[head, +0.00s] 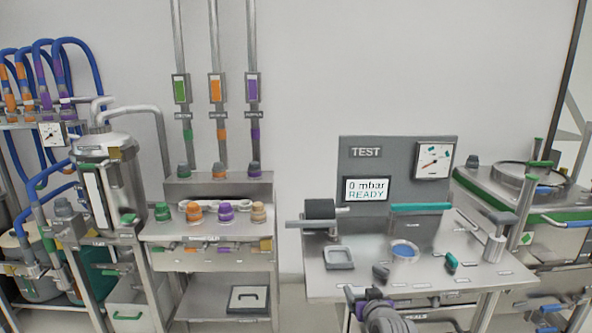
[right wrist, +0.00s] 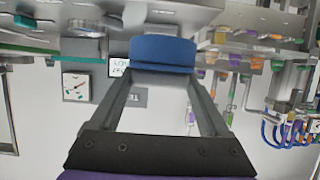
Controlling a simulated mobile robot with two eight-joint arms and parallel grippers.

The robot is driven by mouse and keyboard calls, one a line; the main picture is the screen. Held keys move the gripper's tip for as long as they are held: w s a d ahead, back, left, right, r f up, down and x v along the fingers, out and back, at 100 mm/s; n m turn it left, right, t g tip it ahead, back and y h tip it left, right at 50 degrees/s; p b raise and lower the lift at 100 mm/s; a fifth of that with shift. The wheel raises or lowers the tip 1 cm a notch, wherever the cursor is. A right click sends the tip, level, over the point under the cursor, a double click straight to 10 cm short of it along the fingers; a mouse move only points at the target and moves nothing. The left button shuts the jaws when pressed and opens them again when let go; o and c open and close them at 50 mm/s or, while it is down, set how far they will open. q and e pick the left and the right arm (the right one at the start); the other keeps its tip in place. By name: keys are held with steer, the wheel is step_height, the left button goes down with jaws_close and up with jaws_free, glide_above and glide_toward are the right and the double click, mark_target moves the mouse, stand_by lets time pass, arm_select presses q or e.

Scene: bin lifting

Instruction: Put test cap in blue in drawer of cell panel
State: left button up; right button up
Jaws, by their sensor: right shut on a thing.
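In the right wrist view, which is upside down, a plain blue cap (right wrist: 163,52) sits between the tips of the two grey fingers. My right gripper (right wrist: 163,72) is shut on it. In the head view the dark body of my right gripper (head: 354,294) and its purple ring show low at the front edge of the test table; its fingers and the held cap cannot be made out there. A round blue piece with a pale rim (head: 404,250) shows on that table. No cell panel drawer can be clearly picked out. My left gripper is not in view.
The test table (head: 490,277) carries a grey TEST panel (head: 395,160) reading "0 mbar READY", a square grey tray (head: 338,258) and a teal clip (head: 451,262). At left, a bench (head: 160,232) holds orange and purple caps. A gap lies between bench and table.

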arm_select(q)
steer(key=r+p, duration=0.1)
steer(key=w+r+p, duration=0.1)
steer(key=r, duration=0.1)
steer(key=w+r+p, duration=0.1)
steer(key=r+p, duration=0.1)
arm_select(e)
steer(key=s+f, duration=0.8)
steer(key=f, duration=0.5)
steer(key=shift+s+d+f, duration=0.25)
steer(key=shift+s+d, duration=0.05)
steer(key=shift+d, duration=0.1)
